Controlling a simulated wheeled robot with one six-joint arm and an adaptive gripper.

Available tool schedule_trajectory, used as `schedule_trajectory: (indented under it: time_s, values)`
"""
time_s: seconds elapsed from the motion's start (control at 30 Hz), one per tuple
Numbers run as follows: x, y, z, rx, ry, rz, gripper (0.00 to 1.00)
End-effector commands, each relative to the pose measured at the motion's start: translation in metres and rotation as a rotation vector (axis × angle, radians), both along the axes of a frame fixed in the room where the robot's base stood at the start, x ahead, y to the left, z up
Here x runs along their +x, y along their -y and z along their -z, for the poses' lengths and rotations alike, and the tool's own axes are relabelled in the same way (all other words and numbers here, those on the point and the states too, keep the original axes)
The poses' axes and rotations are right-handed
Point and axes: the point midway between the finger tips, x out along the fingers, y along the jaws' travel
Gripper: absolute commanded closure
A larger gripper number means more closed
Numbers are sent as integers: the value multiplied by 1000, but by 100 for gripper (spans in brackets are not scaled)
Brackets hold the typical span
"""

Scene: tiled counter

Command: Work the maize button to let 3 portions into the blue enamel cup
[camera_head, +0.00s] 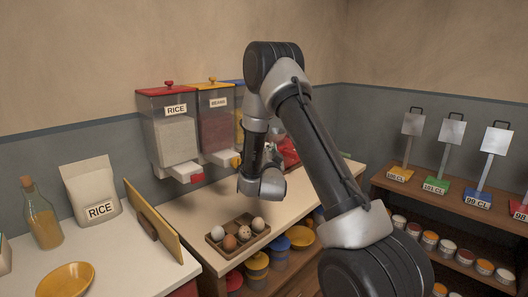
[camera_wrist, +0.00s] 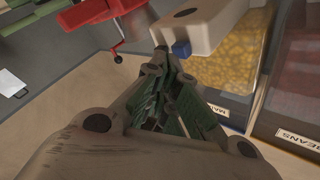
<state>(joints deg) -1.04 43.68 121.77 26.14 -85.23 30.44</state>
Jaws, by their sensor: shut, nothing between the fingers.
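The maize dispenser, with yellow grain behind its clear wall (camera_wrist: 232,60), is upside down at the top right of the wrist view. Its blue button (camera_wrist: 181,48) sticks out from the pale spout block (camera_wrist: 205,22). My gripper (camera_wrist: 168,55) is shut and empty, with its fingertips close beside the blue button; I cannot tell whether they touch. In the head view only a blue-and-yellow strip of the maize dispenser (camera_head: 238,118) shows behind my arm, and my gripper is mostly hidden there. I cannot make out the blue enamel cup in either view.
Rice (camera_head: 168,135) and beans (camera_head: 214,128) dispensers hang left of the maize one. An egg tray (camera_head: 213,232) stands on the counter below. A red device with a crank (camera_wrist: 92,12) is near my gripper.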

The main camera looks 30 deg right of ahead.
Motion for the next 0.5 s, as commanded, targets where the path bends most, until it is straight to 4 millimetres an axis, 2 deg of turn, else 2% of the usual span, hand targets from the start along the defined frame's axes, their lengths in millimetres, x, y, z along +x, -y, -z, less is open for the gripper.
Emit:
schedule_trajectory:
  time_s: [0.5]
  values:
    - [5,-2,0,0,0,0,100]
